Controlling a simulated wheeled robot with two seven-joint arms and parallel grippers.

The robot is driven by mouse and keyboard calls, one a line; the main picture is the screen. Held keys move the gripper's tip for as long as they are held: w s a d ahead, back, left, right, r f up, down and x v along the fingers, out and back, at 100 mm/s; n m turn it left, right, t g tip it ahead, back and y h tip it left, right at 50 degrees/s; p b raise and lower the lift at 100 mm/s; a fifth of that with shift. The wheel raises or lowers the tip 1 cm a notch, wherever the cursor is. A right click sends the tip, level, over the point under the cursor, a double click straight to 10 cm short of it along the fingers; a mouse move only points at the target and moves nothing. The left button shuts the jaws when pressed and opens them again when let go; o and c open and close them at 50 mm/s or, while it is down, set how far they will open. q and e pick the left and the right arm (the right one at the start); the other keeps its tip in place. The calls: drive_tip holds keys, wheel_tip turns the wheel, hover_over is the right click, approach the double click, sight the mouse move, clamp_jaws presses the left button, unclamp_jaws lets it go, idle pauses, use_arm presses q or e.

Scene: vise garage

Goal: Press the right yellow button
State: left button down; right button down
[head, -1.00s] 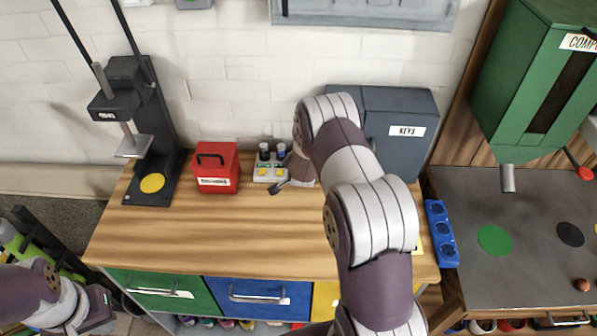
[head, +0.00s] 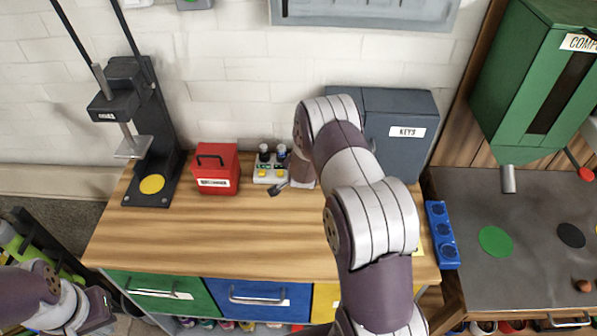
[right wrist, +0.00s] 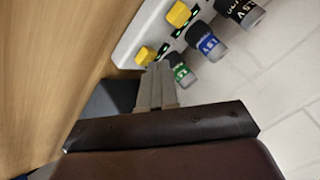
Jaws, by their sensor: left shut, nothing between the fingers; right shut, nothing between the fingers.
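A white button panel (head: 260,178) stands on the wooden workbench near the wall. The right wrist view shows its left yellow button (right wrist: 179,14) and right yellow button (right wrist: 146,56). In the head view the left button shows and my right arm crowds the panel's right side. My right gripper (head: 277,190) is shut and empty, low at the panel's front right. In the right wrist view its fingers (right wrist: 160,74) end close to the right button; I cannot tell whether they touch it. My left gripper (head: 103,303) is shut and empty at the lower left, away from the bench.
Small labelled cylinders (right wrist: 208,43) stand along the panel's back. A red box (head: 216,170) is left of the panel, a black press (head: 150,125) farther left. A dark grey cabinet (head: 405,110) stands behind my right arm. The bench's front left (head: 190,235) is clear.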

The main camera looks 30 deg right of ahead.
drive_tip(key=shift+r, duration=0.65)
drive_tip(key=shift+p, duration=0.3)
wheel_tip(320, 180, up, 5)
drive_tip(key=p, duration=0.3)
idle(0.3)
